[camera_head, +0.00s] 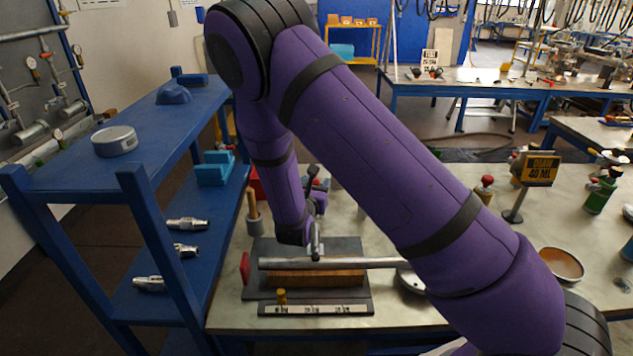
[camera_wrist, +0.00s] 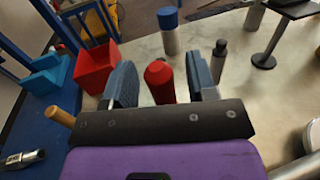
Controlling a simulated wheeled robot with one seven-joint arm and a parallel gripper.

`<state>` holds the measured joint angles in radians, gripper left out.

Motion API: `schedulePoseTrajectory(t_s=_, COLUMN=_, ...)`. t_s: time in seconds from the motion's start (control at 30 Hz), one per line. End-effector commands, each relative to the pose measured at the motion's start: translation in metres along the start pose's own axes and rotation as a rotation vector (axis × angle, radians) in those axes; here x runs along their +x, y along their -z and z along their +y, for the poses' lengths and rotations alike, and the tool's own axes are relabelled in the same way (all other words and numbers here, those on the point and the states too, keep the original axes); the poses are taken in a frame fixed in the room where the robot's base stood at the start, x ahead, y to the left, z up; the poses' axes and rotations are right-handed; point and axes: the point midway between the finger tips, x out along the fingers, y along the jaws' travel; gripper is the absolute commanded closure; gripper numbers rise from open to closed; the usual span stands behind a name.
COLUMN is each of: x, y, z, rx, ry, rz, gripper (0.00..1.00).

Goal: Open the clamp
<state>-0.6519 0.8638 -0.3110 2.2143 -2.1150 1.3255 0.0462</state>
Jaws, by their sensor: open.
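My gripper (camera_head: 315,179) is mostly behind my purple arm's wrist in the head view. In the wrist view its two blue-grey fingers (camera_wrist: 160,78) are apart. A red-topped cylinder (camera_wrist: 160,84) shows between them; I cannot tell whether it lies between the fingers or beyond them. I cannot pick out the clamp with certainty. A fixture on a dark base plate (camera_head: 350,302) stands on the near bench, below my wrist. It has a wooden block (camera_head: 330,280), a long steel bar (camera_head: 350,262) lying across it and a red piece (camera_head: 245,267) at the left end.
A blue shelf rack (camera_head: 75,178) stands on the left with metal fittings (camera_head: 187,224). A red open box (camera_wrist: 97,66) and a blue-capped cylinder (camera_wrist: 170,32) stand on the bench. A sign on a stand (camera_head: 541,168) and a shallow round dish (camera_head: 561,264) are at the right.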

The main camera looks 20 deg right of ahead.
Motion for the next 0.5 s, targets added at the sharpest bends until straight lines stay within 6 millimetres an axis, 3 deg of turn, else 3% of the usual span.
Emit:
schedulePoseTrajectory(t_s=0.2, x=0.016, y=0.000, z=0.000, rx=0.000, ry=-0.001, rz=0.001, gripper=0.48)
schedulePoseTrajectory(t_s=0.5, x=0.018, y=0.000, z=0.000, rx=0.000, ry=0.000, rz=0.001, gripper=0.48)
